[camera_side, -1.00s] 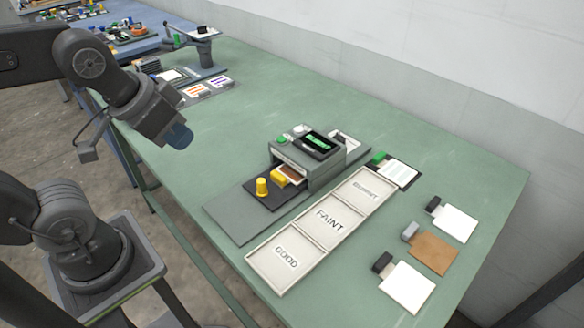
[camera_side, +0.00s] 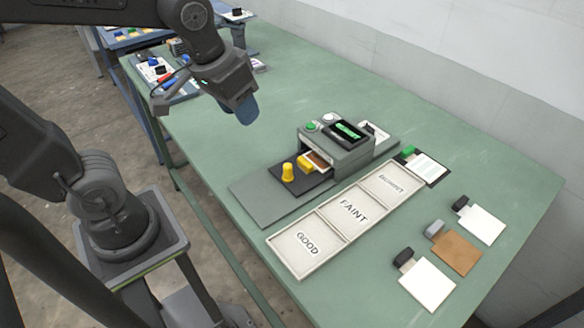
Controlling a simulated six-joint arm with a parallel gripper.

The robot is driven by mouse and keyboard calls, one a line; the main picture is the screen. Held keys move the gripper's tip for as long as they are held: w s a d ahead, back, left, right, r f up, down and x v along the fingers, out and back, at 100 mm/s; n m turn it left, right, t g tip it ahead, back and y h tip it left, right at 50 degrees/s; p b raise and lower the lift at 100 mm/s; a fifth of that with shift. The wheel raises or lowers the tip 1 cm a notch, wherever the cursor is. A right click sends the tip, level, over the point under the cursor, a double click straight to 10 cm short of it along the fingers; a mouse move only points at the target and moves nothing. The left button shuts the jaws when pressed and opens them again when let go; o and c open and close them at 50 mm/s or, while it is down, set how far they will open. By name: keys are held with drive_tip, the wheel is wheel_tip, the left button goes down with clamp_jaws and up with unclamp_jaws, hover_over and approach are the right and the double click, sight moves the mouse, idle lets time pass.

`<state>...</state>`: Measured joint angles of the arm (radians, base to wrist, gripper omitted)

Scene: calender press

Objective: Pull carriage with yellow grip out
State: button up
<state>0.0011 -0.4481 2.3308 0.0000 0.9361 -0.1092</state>
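The carriage (camera_side: 301,182) is a dark plate at the front of the grey press (camera_side: 343,146). Its upright yellow grip (camera_side: 287,173) stands near its outer end. A second yellow piece (camera_side: 306,162) sits at the press opening, beside a brown and white item partly inside the press. My gripper (camera_side: 247,108) hangs above the table, up and left of the press and apart from the yellow grip. Its blue fingertips point down; whether they are parted cannot be seen from this side.
A white tray with compartments GOOD, FAINT and BURNT (camera_side: 342,214) lies right of the carriage. Several cards with clips, including a brown card (camera_side: 456,249), lie farther right. A grey base plate (camera_side: 262,203) extends under the carriage. The table left of the press is clear.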

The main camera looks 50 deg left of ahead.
sight(288, 166)
drive_tip(key=shift+o, duration=0.7)
drive_tip(key=w+f+n+g, duration=0.2)
drive_tip(key=w+f+g, duration=0.1)
drive_tip(key=w+f, duration=0.4)
drive_tip(key=w, duration=0.2)
drive_tip(key=shift+w+g, duration=0.3)
drive_tip(key=shift+g, duration=0.1)
wheel_tip(288, 166, down, 14)
drive_tip(key=shift+w, duration=0.1)
drive_tip(key=shift+c, duration=0.2)
clamp_jaws()
